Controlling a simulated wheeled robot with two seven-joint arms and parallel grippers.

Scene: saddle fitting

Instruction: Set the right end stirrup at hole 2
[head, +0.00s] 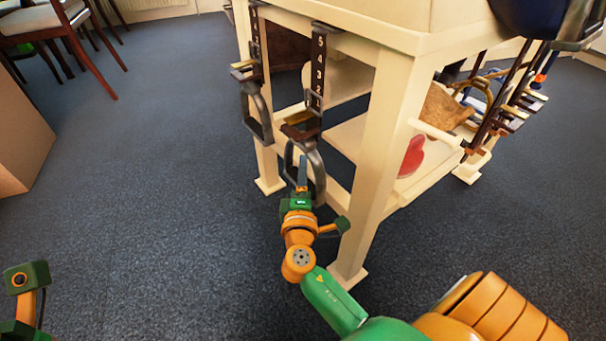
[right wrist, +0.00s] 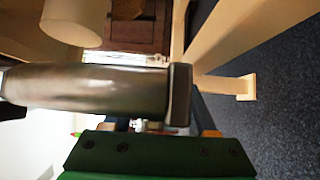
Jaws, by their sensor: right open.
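A dark strap (head: 318,65) with numbers from 5 at the top down to 1 hangs on the near face of a cream stand. My left gripper is not in view, only part of that arm at lower left.
A second numbered strap (head: 256,45) with its stirrup (head: 262,120) hangs to the left. The cream stand's leg (head: 382,150) is close right of my right gripper. More straps and stirrups (head: 510,105) hang on the right side. The carpet (head: 150,200) at left is clear.

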